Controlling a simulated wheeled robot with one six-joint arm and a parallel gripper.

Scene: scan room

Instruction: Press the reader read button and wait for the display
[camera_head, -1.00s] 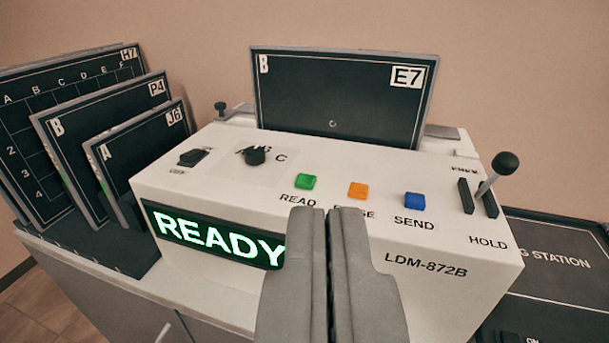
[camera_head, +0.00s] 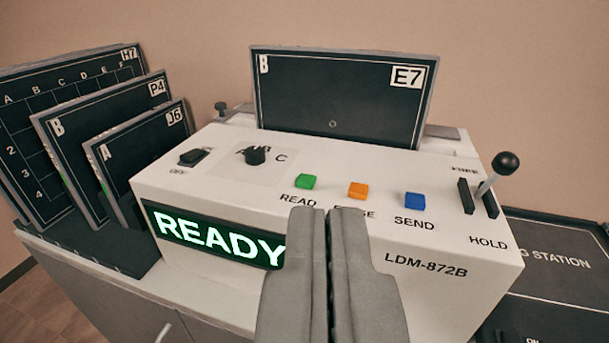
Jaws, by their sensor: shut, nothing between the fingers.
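The white reader (camera_head: 250,215), marked LDM-872B, stands in front of me. Its green READ button (camera_head: 306,182) is on the sloped top, left of the orange button (camera_head: 357,190) and the blue SEND button (camera_head: 414,201). The display (camera_head: 212,235) on the front face shows READY in lit letters, its right end close to my gripper. My gripper (camera_head: 328,215) is shut and empty, with its fingertips just below and right of the READ button in the picture. The fingers cover part of the orange button's label. A dark plate marked E7 (camera_head: 340,100) stands upright in the reader's back.
Dark plates marked H7 (camera_head: 65,80), P4 (camera_head: 95,125) and J6 (camera_head: 140,160) lean in a rack at left. A knob (camera_head: 256,155) and a switch (camera_head: 194,157) sit left of the buttons. A HOLD lever (camera_head: 505,165) sticks up at right, beside a dark station (camera_head: 560,255).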

